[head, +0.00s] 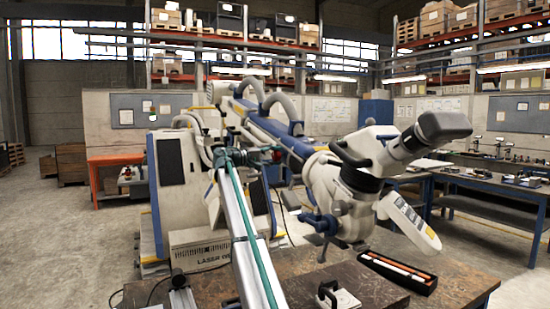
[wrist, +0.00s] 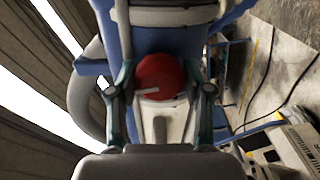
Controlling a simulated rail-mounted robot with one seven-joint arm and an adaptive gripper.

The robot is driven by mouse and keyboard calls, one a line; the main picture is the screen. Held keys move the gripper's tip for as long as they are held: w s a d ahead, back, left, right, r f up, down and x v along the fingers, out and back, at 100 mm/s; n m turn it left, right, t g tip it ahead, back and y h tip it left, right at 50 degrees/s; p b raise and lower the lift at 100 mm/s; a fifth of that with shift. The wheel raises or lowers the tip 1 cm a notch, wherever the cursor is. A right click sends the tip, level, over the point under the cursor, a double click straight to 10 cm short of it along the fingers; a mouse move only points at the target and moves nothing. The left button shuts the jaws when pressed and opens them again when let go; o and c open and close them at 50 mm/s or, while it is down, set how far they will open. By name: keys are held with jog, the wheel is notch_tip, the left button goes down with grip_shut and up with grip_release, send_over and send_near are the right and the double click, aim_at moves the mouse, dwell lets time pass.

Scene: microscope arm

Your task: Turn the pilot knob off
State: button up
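The pilot knob appears to be the round red knob (wrist: 161,76) in the wrist view, with a short white mark near its lower edge. It sits on the blue and white microscope arm. My gripper (wrist: 160,85) has one finger to each side of the knob, with gaps between, so it is open. Whether the fingertips reach the knob in depth is unclear. In the head view, a small red part (head: 277,155) shows on the microscope arm just right of my gripper (head: 248,157); my gripper partly hides this area.
The microscope head (head: 350,180) hangs at the right of the arm, over a wooden table (head: 450,285). A black tray (head: 398,271) lies on that table. Open floor (head: 60,240) lies far left.

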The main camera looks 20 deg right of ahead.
jog(key=o, duration=0.4)
jog(key=shift+a, duration=0.15)
jog(key=a, duration=1.1)
jog(key=shift+s+a, duration=0.35)
jog(key=shift+a, duration=0.05)
